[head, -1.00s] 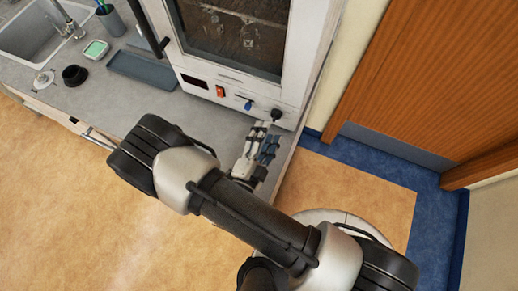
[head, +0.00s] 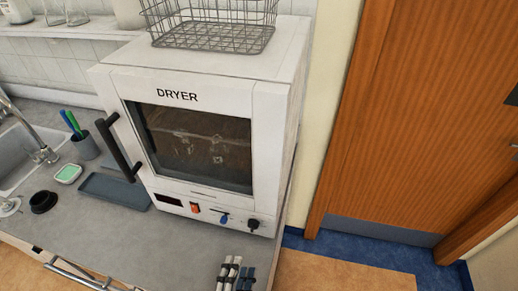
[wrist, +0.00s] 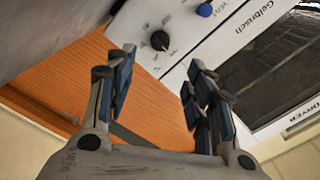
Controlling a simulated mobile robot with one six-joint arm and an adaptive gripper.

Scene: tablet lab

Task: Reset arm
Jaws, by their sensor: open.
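My gripper (head: 236,272) shows only at its fingertips at the bottom edge of the head view, in front of the dryer's lower right corner. It also shows in the wrist view (wrist: 158,88), open, with nothing between its fingers. The white dryer (head: 270,140) stands on the counter with its door shut. Its black knob (head: 253,224) and blue knob (head: 224,219) are on the front panel, and the black knob (wrist: 160,41) shows beyond the fingers in the wrist view. The rest of my arm is out of the head view.
A wire basket (head: 225,38) sits on the dryer. A wooden door (head: 420,120) is at the right.

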